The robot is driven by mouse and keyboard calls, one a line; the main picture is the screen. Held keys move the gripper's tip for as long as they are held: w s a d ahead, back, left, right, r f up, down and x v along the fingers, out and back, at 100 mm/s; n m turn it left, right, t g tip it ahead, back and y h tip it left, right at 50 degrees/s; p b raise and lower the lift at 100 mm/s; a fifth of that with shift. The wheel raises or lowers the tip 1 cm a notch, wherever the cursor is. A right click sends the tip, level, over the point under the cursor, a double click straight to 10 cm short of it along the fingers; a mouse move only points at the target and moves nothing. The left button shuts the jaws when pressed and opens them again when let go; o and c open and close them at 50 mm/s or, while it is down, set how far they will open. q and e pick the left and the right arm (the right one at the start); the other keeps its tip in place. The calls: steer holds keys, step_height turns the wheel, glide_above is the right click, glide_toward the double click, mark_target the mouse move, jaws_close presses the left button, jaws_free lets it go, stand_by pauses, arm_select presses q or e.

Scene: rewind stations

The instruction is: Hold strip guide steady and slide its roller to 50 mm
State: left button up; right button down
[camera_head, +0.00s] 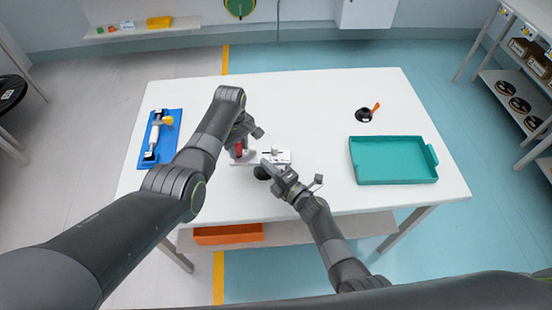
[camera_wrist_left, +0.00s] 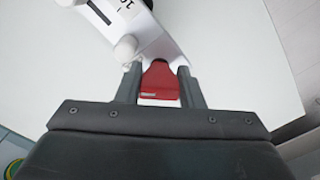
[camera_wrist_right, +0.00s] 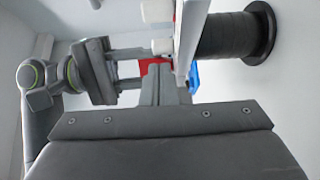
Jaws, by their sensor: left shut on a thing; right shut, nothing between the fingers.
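The strip guide (camera_head: 282,155) is a white plate near the middle of the table, with a dark slot, scale marks and a red block (camera_head: 238,151) at its left end. My left gripper (camera_wrist_left: 160,72) is shut on the red block. A white knob-like part (camera_wrist_left: 126,48) stands on the plate beside the block; I cannot tell if it is the roller. In the right wrist view the guide (camera_wrist_right: 187,40) is nearly edge-on with two white round parts (camera_wrist_right: 162,46). My right gripper (camera_head: 269,166) is shut and empty, close to the guide's near side; contact is unclear.
A black spool (camera_wrist_right: 235,35) stands close beside the guide. A blue tray (camera_head: 144,158) with a white and yellow tool lies at left. A teal tray (camera_head: 393,181) is at right, with a black item with an orange tip (camera_head: 365,114) behind it. Table between is clear.

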mark_target(279, 161)
steer(key=shift+w+d, duration=1.25)
steer(key=shift+d, duration=0.05)
steer(key=shift+w+d, duration=0.35)
steer(key=shift+d, duration=0.1)
steer(key=s+d, duration=0.3)
steer(key=s, duration=0.8)
steer(key=shift+d, duration=0.15)
steer(key=shift+s, duration=0.1)
arm_select(q)
steer(key=o, duration=1.3)
